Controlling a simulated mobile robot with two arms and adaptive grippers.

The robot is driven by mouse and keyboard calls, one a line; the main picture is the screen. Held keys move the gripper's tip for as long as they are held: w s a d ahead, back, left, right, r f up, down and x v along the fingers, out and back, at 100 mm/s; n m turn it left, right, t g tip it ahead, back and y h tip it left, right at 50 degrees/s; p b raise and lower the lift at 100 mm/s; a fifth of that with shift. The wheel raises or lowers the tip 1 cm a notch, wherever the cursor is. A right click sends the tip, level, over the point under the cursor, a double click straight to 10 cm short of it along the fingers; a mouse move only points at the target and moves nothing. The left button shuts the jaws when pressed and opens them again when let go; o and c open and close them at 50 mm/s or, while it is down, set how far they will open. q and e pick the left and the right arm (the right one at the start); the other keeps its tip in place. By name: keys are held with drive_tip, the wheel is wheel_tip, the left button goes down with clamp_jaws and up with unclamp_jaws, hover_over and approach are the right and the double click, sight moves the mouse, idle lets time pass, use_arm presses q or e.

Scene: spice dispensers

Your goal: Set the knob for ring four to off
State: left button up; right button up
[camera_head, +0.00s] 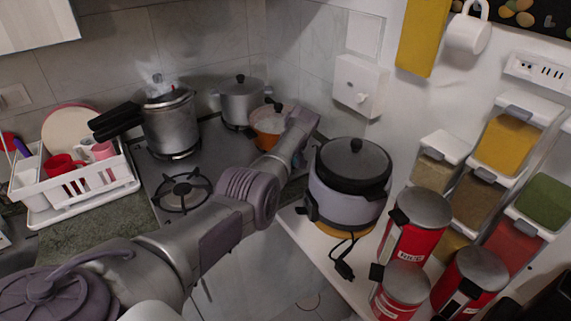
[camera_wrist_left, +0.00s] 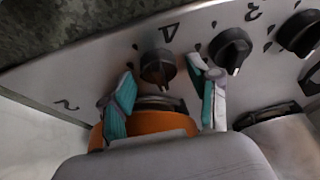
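The knob under the number 4 (camera_wrist_left: 158,68) is dark and round, on the grey control panel (camera_wrist_left: 75,75) in the left wrist view. I cannot make out which mark its pointer is turned to. My left gripper (camera_wrist_left: 162,74) is open, with one teal-padded fingertip on each side of this knob. I cannot tell whether either finger touches it. In the head view my left arm (camera_head: 255,195) reaches from the lower left across the stove front, and its fingers and the knobs are hidden there. My right gripper is not in view.
Other dark knobs (camera_wrist_left: 230,50) sit close to the right finger. On the stove stand a steaming pressure cooker (camera_head: 171,125) and a steel pot (camera_head: 242,103). A rice cooker (camera_head: 345,190) and red canisters (camera_head: 412,228) stand right of my arm. A dish rack (camera_head: 85,190) is at left.

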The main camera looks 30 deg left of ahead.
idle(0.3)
use_arm(q)
drive_tip(key=v, duration=1.2)
